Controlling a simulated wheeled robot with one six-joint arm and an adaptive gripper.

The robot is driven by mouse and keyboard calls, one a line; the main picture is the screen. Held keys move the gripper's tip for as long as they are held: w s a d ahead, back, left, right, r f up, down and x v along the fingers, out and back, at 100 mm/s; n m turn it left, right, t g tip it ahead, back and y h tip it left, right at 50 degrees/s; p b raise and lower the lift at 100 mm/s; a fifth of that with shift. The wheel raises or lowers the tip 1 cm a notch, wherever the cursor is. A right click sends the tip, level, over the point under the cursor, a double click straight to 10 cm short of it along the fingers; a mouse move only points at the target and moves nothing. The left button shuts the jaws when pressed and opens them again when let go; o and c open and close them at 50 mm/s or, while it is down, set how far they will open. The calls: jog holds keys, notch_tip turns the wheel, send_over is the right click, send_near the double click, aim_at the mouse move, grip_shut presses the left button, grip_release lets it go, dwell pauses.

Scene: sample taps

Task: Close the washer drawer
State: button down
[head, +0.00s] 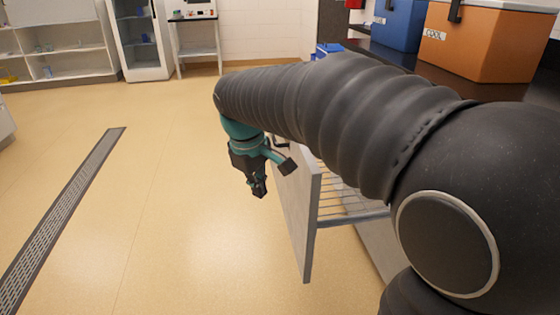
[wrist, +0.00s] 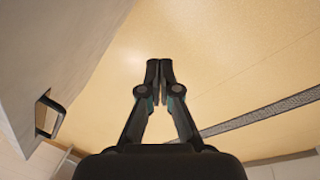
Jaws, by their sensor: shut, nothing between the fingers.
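The washer drawer (head: 298,215) is pulled open, and its pale front panel stands out into the room. A wire rack (head: 345,202) shows behind the panel, partly hidden by my arm. My gripper (head: 261,190) is in front of the panel, on its left in the head view, with its fingers pointing down. In the wrist view my gripper (wrist: 160,64) is shut with nothing in it. The drawer front (wrist: 50,60) fills the left of the wrist view, with a dark handle (wrist: 48,116) on it. My gripper is apart from the handle; contact with the panel is not visible.
An orange cooler (head: 485,45) and a blue cooler (head: 399,22) stand on the dark counter at the back right. A floor drain grate (head: 65,210) runs along the left. The tan floor (head: 165,200) in front of the drawer is clear.

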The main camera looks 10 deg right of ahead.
jog(key=w+a+r+n+h, duration=0.2)
jog(key=w+r+n, duration=0.2)
jog(key=w+n, duration=0.15)
notch_tip(320, 180, up, 5)
jog(key=d+n+g+h, duration=0.1)
jog(key=d+n+g, duration=0.1)
jog(key=n, duration=0.2)
jog(key=b, duration=0.2)
send_near(299, 188)
jog(key=shift+x, duration=2.35)
